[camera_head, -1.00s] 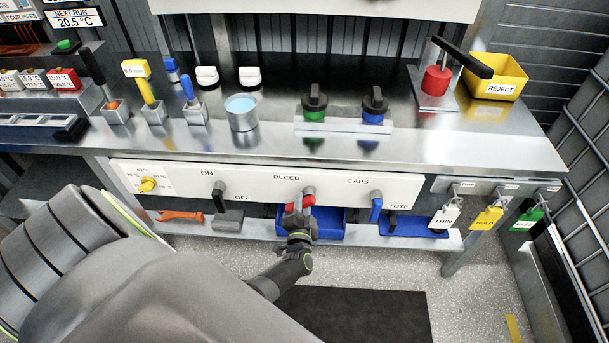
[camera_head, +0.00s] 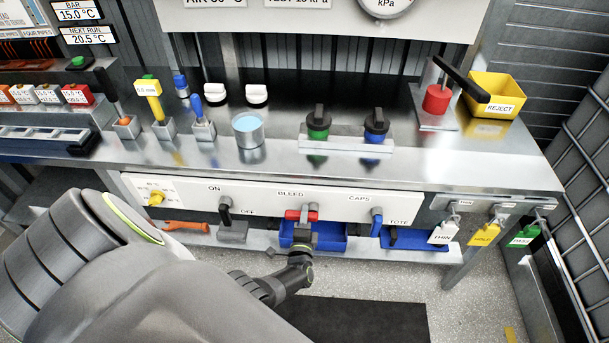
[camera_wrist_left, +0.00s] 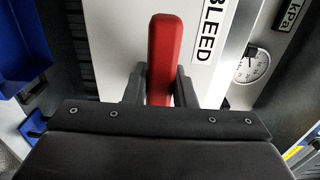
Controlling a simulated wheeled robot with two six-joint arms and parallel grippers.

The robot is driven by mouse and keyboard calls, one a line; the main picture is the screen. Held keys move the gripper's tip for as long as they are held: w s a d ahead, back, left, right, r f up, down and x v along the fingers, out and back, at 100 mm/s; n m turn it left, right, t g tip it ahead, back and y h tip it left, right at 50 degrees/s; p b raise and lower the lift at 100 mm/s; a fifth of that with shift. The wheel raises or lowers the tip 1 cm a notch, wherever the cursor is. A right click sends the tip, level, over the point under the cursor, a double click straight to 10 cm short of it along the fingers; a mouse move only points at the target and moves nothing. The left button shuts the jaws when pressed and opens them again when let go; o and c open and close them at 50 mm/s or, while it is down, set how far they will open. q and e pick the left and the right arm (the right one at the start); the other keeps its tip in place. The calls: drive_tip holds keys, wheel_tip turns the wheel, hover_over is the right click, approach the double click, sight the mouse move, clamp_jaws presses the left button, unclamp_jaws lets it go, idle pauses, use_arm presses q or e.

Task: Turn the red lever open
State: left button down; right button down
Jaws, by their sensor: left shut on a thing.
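The red lever (camera_head: 296,215) is on the white panel (camera_head: 340,203) under the bench edge, below the BLEED label. In the head view it shows as a short red bar lying roughly sideways, with its grey pivot (camera_head: 313,207) near its right end. My left gripper (camera_head: 302,228) reaches up to it from below and hides part of it. In the left wrist view the red lever (camera_wrist_left: 161,55) stands between the two dark fingers, which are shut on it, with the BLEED lettering beside it. My right gripper is not in view.
A black ON/OFF lever (camera_head: 225,211) is to the left and a blue CAPS lever (camera_head: 376,221) to the right. Blue trays (camera_head: 335,243) sit on the low shelf behind my gripper. An orange wrench (camera_head: 187,226) lies on the left. Tags hang at the right.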

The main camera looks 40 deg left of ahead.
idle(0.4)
use_arm(q)
drive_tip(key=c, duration=1.2)
unclamp_jaws()
drive_tip(key=p+v, duration=0.1)
drive_tip(key=v, duration=1.6)
drive_tip(key=shift+s, duration=0.25)
